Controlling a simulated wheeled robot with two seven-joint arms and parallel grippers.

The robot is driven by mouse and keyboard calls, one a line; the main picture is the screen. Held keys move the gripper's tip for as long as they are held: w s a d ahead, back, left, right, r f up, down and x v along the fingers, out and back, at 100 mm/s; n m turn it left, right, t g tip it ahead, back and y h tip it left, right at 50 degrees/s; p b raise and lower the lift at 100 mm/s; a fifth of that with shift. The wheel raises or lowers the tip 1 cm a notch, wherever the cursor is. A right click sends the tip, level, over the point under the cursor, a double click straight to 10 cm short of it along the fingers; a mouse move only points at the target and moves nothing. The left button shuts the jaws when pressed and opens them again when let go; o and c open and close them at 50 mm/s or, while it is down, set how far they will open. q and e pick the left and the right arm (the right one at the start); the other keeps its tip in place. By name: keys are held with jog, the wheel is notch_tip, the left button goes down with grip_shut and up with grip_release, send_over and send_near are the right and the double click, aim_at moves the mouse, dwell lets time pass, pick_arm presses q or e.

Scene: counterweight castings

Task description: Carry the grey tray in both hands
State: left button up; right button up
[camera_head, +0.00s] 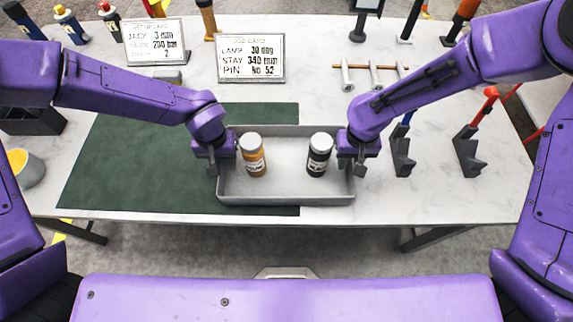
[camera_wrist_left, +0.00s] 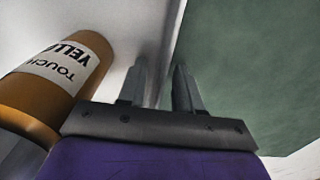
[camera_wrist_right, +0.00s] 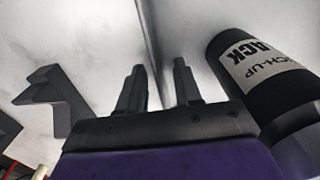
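The grey tray (camera_head: 285,199) lies on the table, its left part over a dark green mat. A yellow touch-up bottle (camera_head: 256,166) stands inside at the left and a black touch-up bottle (camera_head: 317,167) at the right. My left gripper (camera_head: 213,167) is at the tray's left wall; in the left wrist view its two fingers (camera_wrist_left: 160,92) are apart, with the wall between them. My right gripper (camera_head: 359,167) is at the right wall; in the right wrist view its fingers (camera_wrist_right: 160,88) are also apart, astride the wall. Contact with the walls cannot be made out.
The green mat (camera_head: 110,170) covers the left of the table (camera_head: 450,200). Dark bracket-like stands (camera_head: 403,160) are right of the tray, one with a red-topped tool (camera_head: 490,95). Two cards (camera_head: 250,57) stand behind. A yellow-lined cup (camera_head: 28,168) is at far left.

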pick_arm(q)
jog(key=shift+f, duration=0.4)
pick_arm(e)
jog(key=shift+f, duration=0.4)
pick_arm(q)
grip_shut()
pick_arm(e)
grip_shut()
pick_arm(q)
jog(key=shift+r, duration=0.15)
pick_arm(e)
jog(key=shift+r, duration=0.15)
